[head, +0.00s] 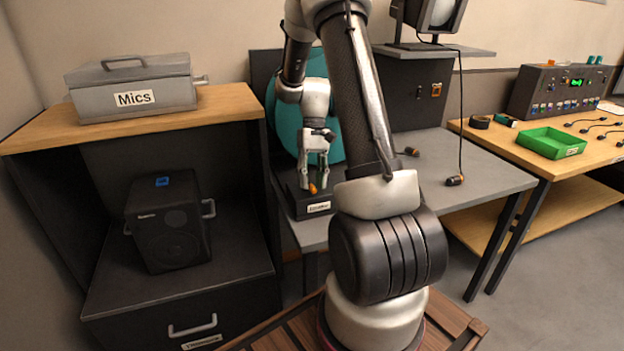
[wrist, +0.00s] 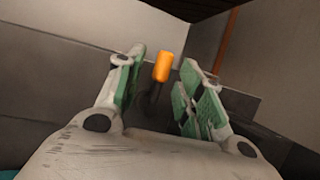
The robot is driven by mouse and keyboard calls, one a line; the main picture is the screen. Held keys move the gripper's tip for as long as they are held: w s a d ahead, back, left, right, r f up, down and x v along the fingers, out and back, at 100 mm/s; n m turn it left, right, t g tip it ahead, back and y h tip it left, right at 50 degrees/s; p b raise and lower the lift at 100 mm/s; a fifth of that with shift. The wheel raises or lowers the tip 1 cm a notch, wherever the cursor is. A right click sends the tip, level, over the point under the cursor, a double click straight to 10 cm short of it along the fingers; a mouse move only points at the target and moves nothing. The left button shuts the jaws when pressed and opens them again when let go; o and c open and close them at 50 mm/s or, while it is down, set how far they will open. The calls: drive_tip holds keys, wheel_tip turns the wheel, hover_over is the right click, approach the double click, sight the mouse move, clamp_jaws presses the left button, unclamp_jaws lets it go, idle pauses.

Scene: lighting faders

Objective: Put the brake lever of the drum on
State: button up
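The brake lever has an orange tip (head: 312,189) and stands on a small black base (head: 297,205) with a white label that is too small to read. The large teal drum (head: 284,122) is behind my gripper. My gripper (head: 314,182) points down over the base, its fingers around the lever. In the wrist view the orange grip (wrist: 161,67) and its dark stem are between my two green-padded fingers (wrist: 158,82). A gap shows on both sides, so the fingers are open. My arm hides part of the drum.
The grey table (head: 470,180) has a hanging black cable with a plug (head: 454,180). A wooden desk at right bears a green tray (head: 552,143) and a control console (head: 560,92). At left are a Mics case (head: 135,88) and a black speaker (head: 170,222).

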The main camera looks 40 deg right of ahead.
drive_tip(key=v, duration=1.2)
drive_tip(key=s+a+r+n+t+h, duration=0.1)
drive_tip(key=s+a+r+t, duration=0.3)
drive_tip(key=s, duration=0.7)
drive_tip(key=s+a+r+n+t+h, duration=0.1)
drive_tip(key=s+a+r+t, duration=0.3)
drive_tip(key=s, duration=0.7)
drive_tip(key=shift+s+a+r+n+h, duration=0.5)
drive_tip(key=shift+a+r, duration=0.55)
drive_tip(key=shift+a, duration=1.15)
drive_tip(key=shift+w, duration=0.15)
